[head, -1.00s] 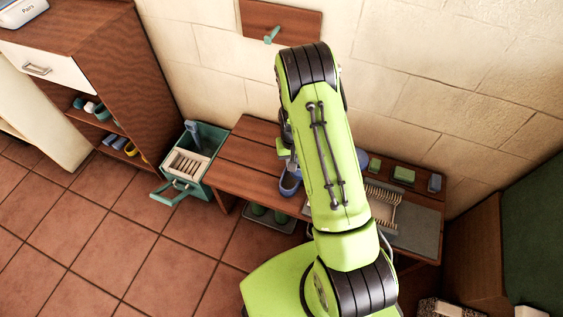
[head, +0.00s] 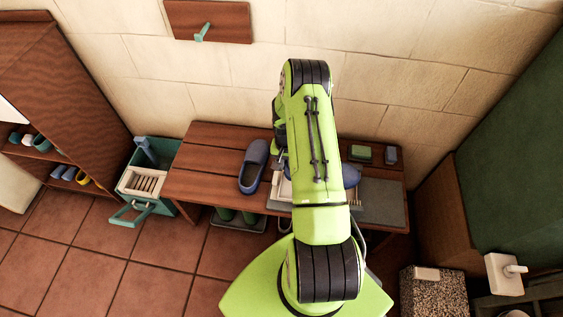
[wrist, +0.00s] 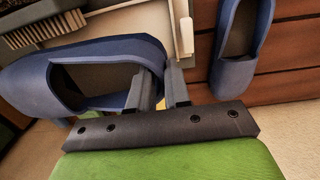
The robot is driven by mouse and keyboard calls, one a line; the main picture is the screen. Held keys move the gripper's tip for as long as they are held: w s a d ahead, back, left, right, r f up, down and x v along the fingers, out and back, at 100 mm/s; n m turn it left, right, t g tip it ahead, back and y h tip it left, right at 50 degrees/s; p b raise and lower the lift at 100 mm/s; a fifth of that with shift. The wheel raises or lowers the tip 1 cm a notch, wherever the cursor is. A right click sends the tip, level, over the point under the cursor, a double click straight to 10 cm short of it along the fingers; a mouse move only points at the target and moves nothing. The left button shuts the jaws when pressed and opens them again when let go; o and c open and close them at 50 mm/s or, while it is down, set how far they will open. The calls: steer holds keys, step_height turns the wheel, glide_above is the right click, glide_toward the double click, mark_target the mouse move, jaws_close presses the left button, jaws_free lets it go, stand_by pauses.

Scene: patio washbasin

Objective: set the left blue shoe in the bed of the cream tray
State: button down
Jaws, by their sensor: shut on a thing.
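My gripper (wrist: 162,88) is shut on the wall of a blue shoe (wrist: 100,52), beside its opening. In the head view this held shoe (head: 351,174) shows partly to the right of my arm, by the tray. A second blue shoe (head: 252,167) lies on the bench, left of my arm; it also shows at the right of the wrist view (wrist: 240,40). The cream tray (head: 284,188) is on the bench, mostly hidden by my arm; a pale edge shows in the wrist view. I cannot tell whether the held shoe touches the tray.
The wooden bench (head: 205,165) has a grey mat (head: 381,203) at its right, with a green block (head: 361,153) and a blue-grey block (head: 391,155) behind. Green footwear (head: 226,215) is underneath.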

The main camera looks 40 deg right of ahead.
step_height(320, 180, down, 8)
steer(key=b, duration=0.6)
steer(key=shift+f, duration=0.95)
steer(key=c, duration=1)
jaws_free()
